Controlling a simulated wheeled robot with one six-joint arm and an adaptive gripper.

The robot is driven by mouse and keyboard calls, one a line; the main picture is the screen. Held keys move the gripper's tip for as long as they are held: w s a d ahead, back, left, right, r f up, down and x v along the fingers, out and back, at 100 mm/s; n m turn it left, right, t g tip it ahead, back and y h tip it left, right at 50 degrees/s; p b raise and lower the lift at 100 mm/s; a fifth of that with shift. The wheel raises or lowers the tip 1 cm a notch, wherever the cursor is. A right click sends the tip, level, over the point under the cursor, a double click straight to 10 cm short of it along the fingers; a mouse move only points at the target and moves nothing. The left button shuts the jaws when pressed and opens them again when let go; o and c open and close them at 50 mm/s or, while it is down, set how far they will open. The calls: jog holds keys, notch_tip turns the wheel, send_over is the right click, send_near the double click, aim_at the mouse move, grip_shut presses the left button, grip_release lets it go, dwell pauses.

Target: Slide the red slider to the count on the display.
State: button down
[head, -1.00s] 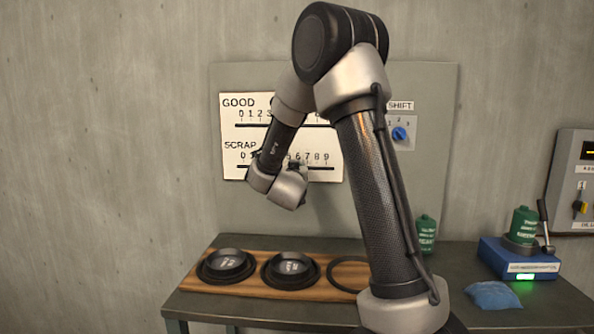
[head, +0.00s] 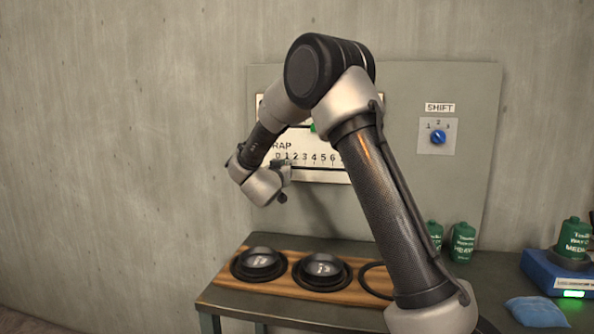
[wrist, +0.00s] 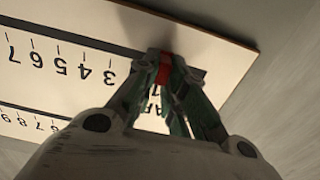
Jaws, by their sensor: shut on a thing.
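The white scale board (head: 330,176) on the grey wall panel carries a GOOD row and a SCRAP row. My gripper (head: 284,165) is at the left end of the SCRAP row, near its low numbers. In the wrist view, where the board appears upside down, my gripper (wrist: 163,70) is shut on the red slider (wrist: 164,68). The fingers hide the nearest digits, so I cannot tell the slider's exact count. A green slider (head: 313,127) shows on the GOOD row, partly behind my arm.
Below, a wooden board (head: 330,291) on the table holds two dark bowls in rings. A blue SHIFT knob (head: 438,137) is right of the scales.

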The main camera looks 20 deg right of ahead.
jog(key=shift+w+a, duration=0.1)
jog(key=shift+a, duration=0.1)
jog(key=c, duration=1.5)
grip_release()
jog(key=v, duration=1.2)
